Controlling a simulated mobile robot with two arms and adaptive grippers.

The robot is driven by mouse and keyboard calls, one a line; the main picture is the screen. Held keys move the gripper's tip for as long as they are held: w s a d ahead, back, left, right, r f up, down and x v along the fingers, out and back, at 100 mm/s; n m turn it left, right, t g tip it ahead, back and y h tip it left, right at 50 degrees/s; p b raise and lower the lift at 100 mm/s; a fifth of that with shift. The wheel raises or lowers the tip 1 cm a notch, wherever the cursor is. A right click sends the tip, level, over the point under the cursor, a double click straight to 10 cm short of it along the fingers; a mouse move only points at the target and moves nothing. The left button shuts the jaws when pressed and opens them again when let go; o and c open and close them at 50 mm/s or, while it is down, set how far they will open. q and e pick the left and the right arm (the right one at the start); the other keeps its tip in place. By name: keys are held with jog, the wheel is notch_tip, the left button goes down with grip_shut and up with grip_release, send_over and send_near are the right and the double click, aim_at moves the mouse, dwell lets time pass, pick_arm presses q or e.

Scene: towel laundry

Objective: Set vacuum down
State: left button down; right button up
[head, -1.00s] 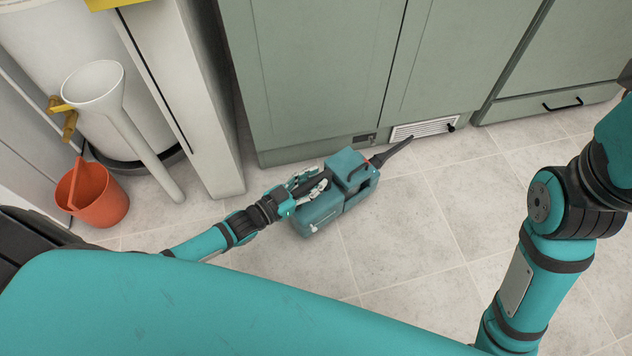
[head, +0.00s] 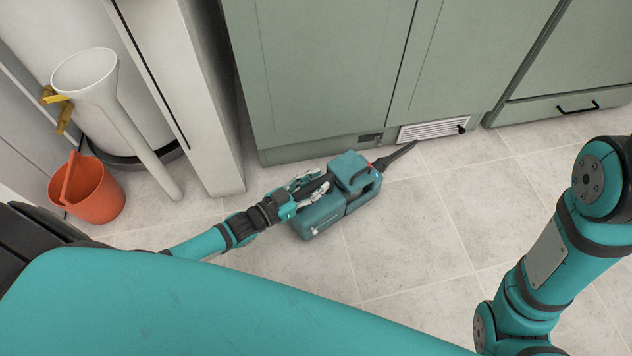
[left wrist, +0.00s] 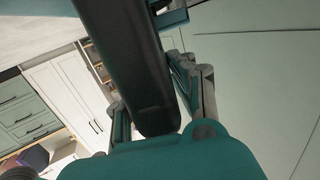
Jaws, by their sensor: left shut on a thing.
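The vacuum (head: 352,172) is a teal handheld one with a dark, narrow nozzle that points to the upper right. It is low over the floor in front of the green cabinets; I cannot tell whether it touches the tiles. My left gripper (head: 308,188) is shut on the vacuum at its dark handle, on the left side of the body. In the left wrist view the dark handle (left wrist: 150,75) runs between my fingers, with the teal body (left wrist: 170,158) below. My right arm shows at the right, but its gripper is out of view.
Green cabinets (head: 320,70) with a white floor vent (head: 432,130) stand just behind the vacuum. An orange bucket (head: 88,190) and a white funnel-topped tube (head: 135,140) are at the left. The tiled floor (head: 420,230) right of the vacuum is clear.

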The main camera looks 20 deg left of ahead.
pick_arm(q)
jog(key=shift+w+r, duration=0.1)
jog(key=shift+r, duration=0.15)
jog(key=c, duration=1.5)
grip_release()
jog(key=shift+f, duration=0.3)
jog(key=o, duration=0.4)
jog(key=shift+r, duration=0.15)
